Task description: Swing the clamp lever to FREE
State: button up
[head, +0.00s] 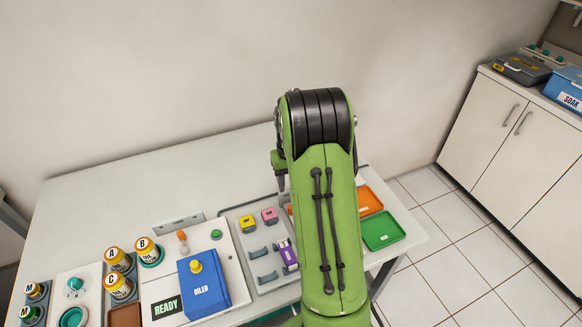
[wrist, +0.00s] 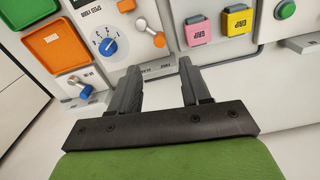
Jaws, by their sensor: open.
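A lever with a round orange knob (wrist: 160,39) and a metal stem (wrist: 141,23) stands on a pale panel at the top of the wrist view, just beyond my fingertips. Small lettering lies below the knob, too small to read. My gripper (wrist: 158,68) is open and empty, its two dark fingers apart and not touching the knob. In the head view my arm hides most of this panel. I cannot tell from labels which one is the clamp lever.
A blue dial (wrist: 110,46) and a blue-tipped switch (wrist: 86,91) lie left of my fingers. Pink (wrist: 197,29) and yellow (wrist: 236,20) blocks stand to the right. Orange (head: 369,200) and green (head: 383,230) trays sit at the table's right end. The table's back strip is clear.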

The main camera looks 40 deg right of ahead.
notch_tip(320, 180, up, 5)
jog(key=shift+r+p, duration=0.1)
jog(key=shift+p, duration=0.2)
